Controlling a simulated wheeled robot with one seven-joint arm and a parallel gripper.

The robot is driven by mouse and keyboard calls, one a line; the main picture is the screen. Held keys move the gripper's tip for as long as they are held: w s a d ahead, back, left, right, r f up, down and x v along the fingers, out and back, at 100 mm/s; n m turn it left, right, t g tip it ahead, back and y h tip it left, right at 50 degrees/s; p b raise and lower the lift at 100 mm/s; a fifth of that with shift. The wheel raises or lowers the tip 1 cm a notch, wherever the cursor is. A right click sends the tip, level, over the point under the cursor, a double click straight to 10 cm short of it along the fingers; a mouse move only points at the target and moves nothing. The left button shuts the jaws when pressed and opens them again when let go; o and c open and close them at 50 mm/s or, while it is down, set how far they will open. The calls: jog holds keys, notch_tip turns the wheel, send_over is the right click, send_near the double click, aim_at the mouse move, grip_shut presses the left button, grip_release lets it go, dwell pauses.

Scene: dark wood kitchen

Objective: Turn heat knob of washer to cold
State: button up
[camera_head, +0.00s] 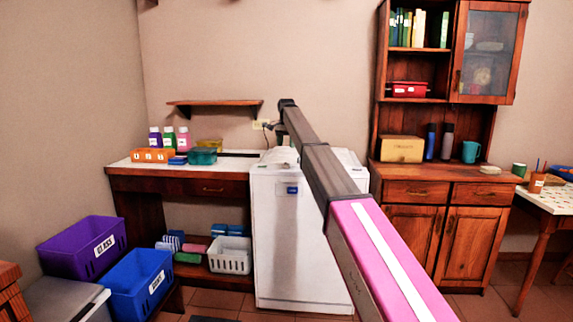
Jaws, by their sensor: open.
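The white washer (290,245) stands in the middle, between the desk and the wooden cabinet. A small blue panel (292,190) shows high on its front. The heat knob cannot be made out at this size, and my arm covers part of the washer's top and right side. My arm reaches out from the lower right across the washer. My gripper (268,128) is small and dark at the far end, in front of the wall above the washer's back. It is open, with nothing visible in it. Its distance from the washer is hard to tell.
A white basket (230,255), a purple bin (82,248) and a blue bin (137,284) sit low at the left. The wooden cabinet (470,232) stands close to the washer's right.

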aim_at(286, 165)
notch_tip(286, 165, down, 10)
jog(key=shift+f, duration=0.15)
dwell(0.3)
jog(key=shift+c, duration=0.3)
jog(key=c, duration=0.9)
